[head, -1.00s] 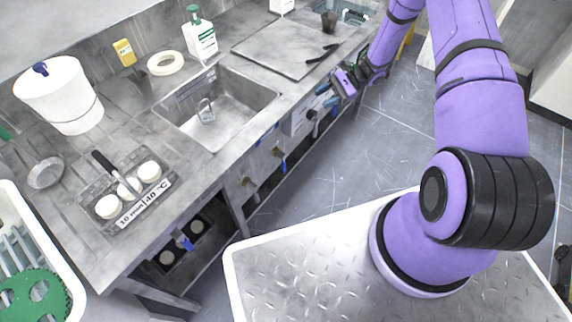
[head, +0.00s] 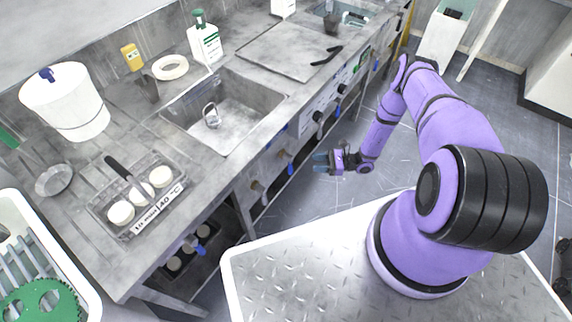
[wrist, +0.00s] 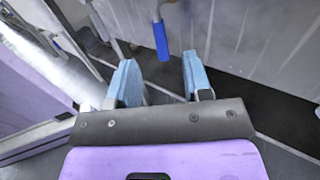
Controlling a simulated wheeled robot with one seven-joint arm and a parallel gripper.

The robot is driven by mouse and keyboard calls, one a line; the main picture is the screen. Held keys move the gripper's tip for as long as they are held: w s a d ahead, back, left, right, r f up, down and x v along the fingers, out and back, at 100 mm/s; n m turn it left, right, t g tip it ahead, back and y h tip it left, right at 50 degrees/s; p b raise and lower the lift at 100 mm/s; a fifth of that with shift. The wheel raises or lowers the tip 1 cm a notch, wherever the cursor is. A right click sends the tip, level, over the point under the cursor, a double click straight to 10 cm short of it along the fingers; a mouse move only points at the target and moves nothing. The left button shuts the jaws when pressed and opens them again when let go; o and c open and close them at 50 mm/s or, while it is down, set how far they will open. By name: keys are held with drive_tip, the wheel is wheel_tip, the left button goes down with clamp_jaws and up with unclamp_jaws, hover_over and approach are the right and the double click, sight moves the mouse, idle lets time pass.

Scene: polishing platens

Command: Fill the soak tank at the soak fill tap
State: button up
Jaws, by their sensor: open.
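My gripper (head: 322,162) is open and empty, held in front of the bench's front panel. In the wrist view its two blue fingers (wrist: 158,88) stand apart, with a blue tap lever (wrist: 161,40) beyond them, seen between them and not gripped. Several taps with blue levers, one of them here (head: 284,153), line the panel; I cannot tell which is the soak fill tap. A tray (head: 92,215) labelled 10 min 40 °C holds white round pieces and a black-handled tool. A steel basin (head: 245,125) with a metal loop inside shows no clear water. Which vessel is the soak tank is unclear.
A white bucket (head: 68,105), a green-capped bottle (head: 206,45), a yellow bottle (head: 131,57) and a white ring (head: 170,68) stand on the bench. A white crate (head: 75,262) with a green disc is at lower left. The floor (head: 400,165) beside the bench is open.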

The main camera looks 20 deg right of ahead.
sight(290, 164)
drive_tip(key=x, duration=0.7)
drive_tip(key=f+x, duration=0.1)
drive_tip(key=x, duration=0.3)
drive_tip(key=shift+s+a, duration=0.1)
drive_tip(key=shift+s, duration=0.05)
clamp_jaws()
